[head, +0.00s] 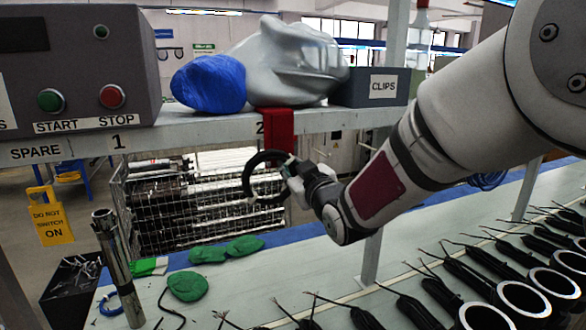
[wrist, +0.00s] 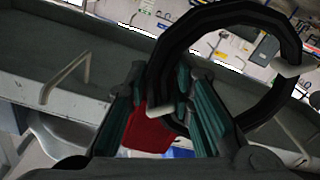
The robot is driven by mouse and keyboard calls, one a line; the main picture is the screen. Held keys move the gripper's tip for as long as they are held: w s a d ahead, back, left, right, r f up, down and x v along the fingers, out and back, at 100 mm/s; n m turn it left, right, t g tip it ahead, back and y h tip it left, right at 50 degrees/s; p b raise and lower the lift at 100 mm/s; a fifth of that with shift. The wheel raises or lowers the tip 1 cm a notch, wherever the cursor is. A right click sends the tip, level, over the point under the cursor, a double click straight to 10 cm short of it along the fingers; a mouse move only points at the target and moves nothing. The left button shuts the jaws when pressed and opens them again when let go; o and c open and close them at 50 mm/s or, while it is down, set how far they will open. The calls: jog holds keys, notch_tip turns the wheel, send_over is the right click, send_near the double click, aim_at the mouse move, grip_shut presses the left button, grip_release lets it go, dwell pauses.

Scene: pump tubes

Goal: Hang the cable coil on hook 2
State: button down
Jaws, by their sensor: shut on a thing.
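The cable coil (head: 247,181) is a black ring with pale ties, hanging in the air just below the shelf edge in the head view. My gripper (head: 291,172) is shut on its right side. In the wrist view the coil (wrist: 163,62) stands large between and beyond my teal-lined fingers (wrist: 166,88). The label 2 (head: 260,128) is on the shelf edge, up and left of my gripper. A red cloth (head: 281,132) hangs over the edge beside it. No hook shows clearly under the label. A pale bent rod (wrist: 66,76) shows on the left in the wrist view; its number cannot be read.
A CLIPS box (head: 372,88), a grey bag (head: 290,62) and a blue bundle (head: 208,82) sit on the shelf (head: 190,126). A wire basket (head: 185,205) stands behind. A metal tube (head: 118,268) stands upright at the left.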

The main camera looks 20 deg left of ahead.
dwell(0.4)
jog(key=c, duration=1.3)
grip_release()
